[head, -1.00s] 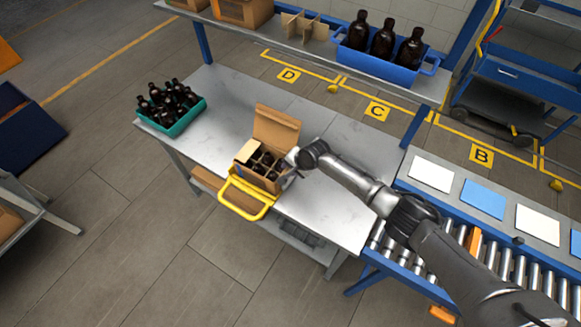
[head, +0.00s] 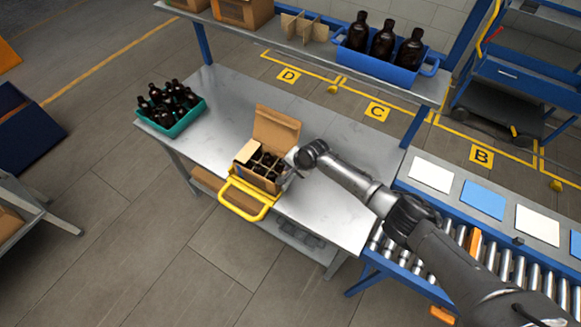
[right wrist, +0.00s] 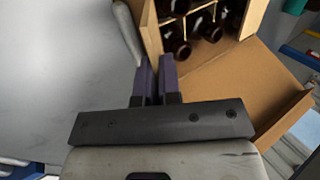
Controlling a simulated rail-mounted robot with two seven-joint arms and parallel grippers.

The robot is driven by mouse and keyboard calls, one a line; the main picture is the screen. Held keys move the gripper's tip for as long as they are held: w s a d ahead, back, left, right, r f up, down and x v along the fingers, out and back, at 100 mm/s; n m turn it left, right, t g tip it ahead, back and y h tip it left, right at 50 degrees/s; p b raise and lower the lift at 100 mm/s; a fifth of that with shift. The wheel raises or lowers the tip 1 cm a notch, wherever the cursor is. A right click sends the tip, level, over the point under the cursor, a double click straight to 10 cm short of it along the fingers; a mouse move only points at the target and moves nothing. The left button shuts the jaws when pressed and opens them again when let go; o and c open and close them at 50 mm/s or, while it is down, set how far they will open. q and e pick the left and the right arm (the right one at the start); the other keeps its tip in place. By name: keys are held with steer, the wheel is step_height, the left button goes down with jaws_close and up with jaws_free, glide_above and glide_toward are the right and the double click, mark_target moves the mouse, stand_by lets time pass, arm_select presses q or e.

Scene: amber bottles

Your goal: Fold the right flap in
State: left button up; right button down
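The open cardboard box (head: 259,183) stands at the front edge of the metal table, in a yellow-handled frame (head: 243,201). Dark bottles sit between its dividers. Its tall back flap (head: 276,128) stands up; the same large flap (right wrist: 235,85) shows in the right wrist view. A smaller flap (head: 246,151) shows at the box's left. The right flap is not clearly visible, hidden near my gripper. My right gripper (head: 290,160) is at the box's right side; in the right wrist view its fingers (right wrist: 156,68) are close together, just outside the box wall, with nothing seen between them. My left gripper is out of view.
A teal crate (head: 184,122) of bottles stands at the table's left. A shelf above holds a blue crate (head: 384,66) with large bottles. A roller conveyor (head: 510,264) lies to the right. The table (head: 335,205) is clear right of the box.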

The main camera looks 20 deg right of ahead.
steer(key=shift+w+a+r+g+h, duration=0.2)
steer(key=shift+g+h, duration=0.1)
steer(key=shift+g, duration=0.2)
steer(key=shift+w+a+g, duration=0.1)
steer(key=shift+w+g, duration=0.05)
steer(key=shift+g, duration=0.15)
steer(key=shift+w+a+g+h, duration=0.15)
steer(key=shift+w+g+h, duration=0.05)
steer(key=shift+g+h, duration=0.4)
steer(key=g+b, duration=0.1)
steer(key=b, duration=0.1)
steer(key=h+b, duration=0.1)
steer(key=b, duration=0.1)
steer(key=shift+w+a+f+g, duration=0.15)
steer(key=shift+w+a+g, duration=0.1)
steer(key=shift+w+g, duration=0.15)
steer(key=shift+w+r+g+h+b, duration=0.2)
steer(key=shift+g+h+b, duration=0.3)
steer(key=shift+b, duration=0.75)
steer(key=c, duration=1.3)
jaws_free()
